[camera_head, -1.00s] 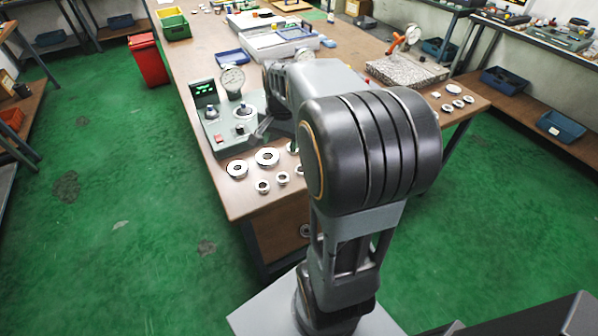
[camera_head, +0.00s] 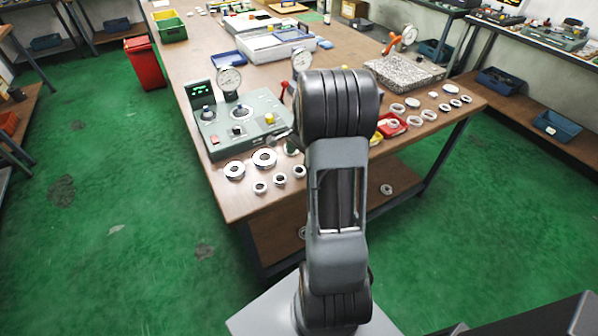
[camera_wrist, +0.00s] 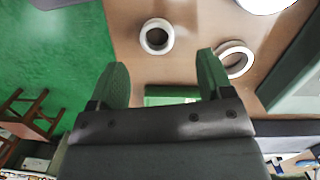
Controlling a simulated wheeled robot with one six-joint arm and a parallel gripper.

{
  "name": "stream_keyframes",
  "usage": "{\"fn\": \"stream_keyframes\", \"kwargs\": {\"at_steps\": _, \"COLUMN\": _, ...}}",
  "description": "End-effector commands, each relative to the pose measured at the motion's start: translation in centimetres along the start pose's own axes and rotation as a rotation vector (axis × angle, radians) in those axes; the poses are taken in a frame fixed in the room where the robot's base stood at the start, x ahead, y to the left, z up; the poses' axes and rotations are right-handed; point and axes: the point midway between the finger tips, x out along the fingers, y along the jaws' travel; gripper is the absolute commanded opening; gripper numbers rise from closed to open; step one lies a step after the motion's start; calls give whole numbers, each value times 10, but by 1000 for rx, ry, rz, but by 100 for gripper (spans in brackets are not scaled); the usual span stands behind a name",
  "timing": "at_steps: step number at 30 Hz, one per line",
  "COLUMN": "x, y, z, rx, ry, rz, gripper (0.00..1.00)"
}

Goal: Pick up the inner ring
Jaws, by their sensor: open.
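Small plain rings that look like inner rings lie in a row near the table's front edge in the head view: one at the left (camera_head: 260,187), one in the middle (camera_head: 279,179) and one at the right (camera_head: 299,171). Behind them lie larger rings, one at the left (camera_head: 235,170) and one beside it (camera_head: 264,158). In the wrist view my gripper (camera_wrist: 162,78) is open and empty. One ring (camera_wrist: 157,36) lies on the table beyond the gap between the fingers. Another ring (camera_wrist: 234,60) is partly covered by the right finger. My arm hides most of the gripper in the head view.
A grey gauge station (camera_head: 240,112) with dials and a green display stands behind the rings. Right of my arm are a red tray (camera_head: 391,125), more rings (camera_head: 413,102) and a granite plate (camera_head: 405,72). The table's front edge is close to the small rings.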

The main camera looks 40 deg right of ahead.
Motion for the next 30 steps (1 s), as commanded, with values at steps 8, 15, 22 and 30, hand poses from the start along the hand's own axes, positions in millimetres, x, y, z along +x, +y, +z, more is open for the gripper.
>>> {"fn": "stream_keyframes", "kwargs": {"at_steps": 8, "x": 30, "y": 4, "z": 0, "rx": -1, "ry": -3, "rz": 4, "gripper": 73}}
{"fn": "stream_keyframes", "kwargs": {"at_steps": 15, "x": 52, "y": 4, "z": 0, "rx": -1, "ry": -2, "rz": 2, "gripper": 73}}
{"fn": "stream_keyframes", "kwargs": {"at_steps": 22, "x": 53, "y": 4, "z": 0, "rx": -1, "ry": -1, "rz": 0, "gripper": 73}}
{"fn": "stream_keyframes", "kwargs": {"at_steps": 30, "x": 53, "y": 4, "z": 0, "rx": -1, "ry": 0, "rz": 0, "gripper": 51}}
